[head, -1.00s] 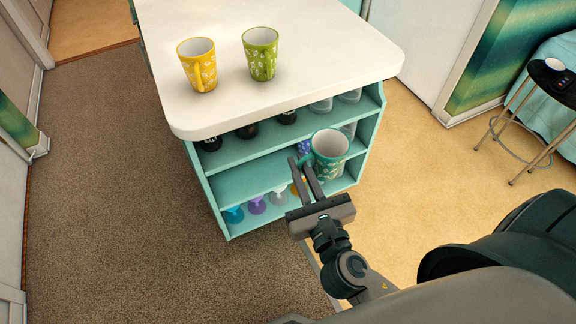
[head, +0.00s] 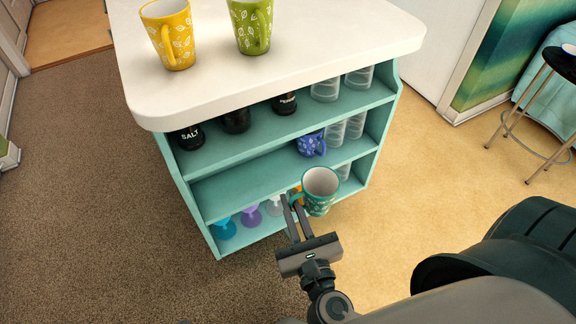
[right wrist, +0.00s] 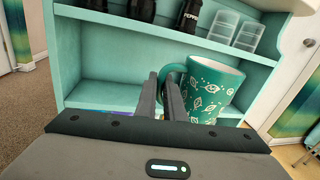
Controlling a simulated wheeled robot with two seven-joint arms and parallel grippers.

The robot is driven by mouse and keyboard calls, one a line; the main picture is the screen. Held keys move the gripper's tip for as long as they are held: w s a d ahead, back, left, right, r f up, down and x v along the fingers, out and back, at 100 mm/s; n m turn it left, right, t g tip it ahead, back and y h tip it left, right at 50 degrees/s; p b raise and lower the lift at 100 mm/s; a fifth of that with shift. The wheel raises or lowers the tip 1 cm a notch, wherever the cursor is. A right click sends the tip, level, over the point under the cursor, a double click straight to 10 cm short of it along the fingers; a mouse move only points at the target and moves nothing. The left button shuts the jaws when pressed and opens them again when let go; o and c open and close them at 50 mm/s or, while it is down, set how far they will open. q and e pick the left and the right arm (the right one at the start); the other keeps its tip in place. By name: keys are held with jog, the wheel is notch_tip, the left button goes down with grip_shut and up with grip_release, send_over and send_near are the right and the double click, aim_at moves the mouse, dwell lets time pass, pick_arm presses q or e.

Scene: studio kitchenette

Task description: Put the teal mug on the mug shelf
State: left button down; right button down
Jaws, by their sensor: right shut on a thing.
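The teal mug (head: 320,190) with pale leaf marks is upright in front of the open shelf unit. My right gripper (head: 291,203) is shut on its handle, at the mug's left side. In the right wrist view the mug (right wrist: 215,88) stands right of the fingertips (right wrist: 167,78), which close on the handle. The middle shelf (head: 238,184) holds a blue mug (head: 311,144) and clear glasses at its right; its left part is bare. The held mug hides part of the bottom shelf. My left gripper is not in view.
A yellow mug (head: 170,36) and a green mug (head: 251,26) stand on the white counter (head: 300,50) above. The top shelf (head: 225,147) holds dark jars and clear containers. The bottom shelf holds coloured stemmed glasses (head: 251,215). A stool (head: 548,95) stands at far right.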

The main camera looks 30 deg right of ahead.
jog(key=shift+r, duration=0.1)
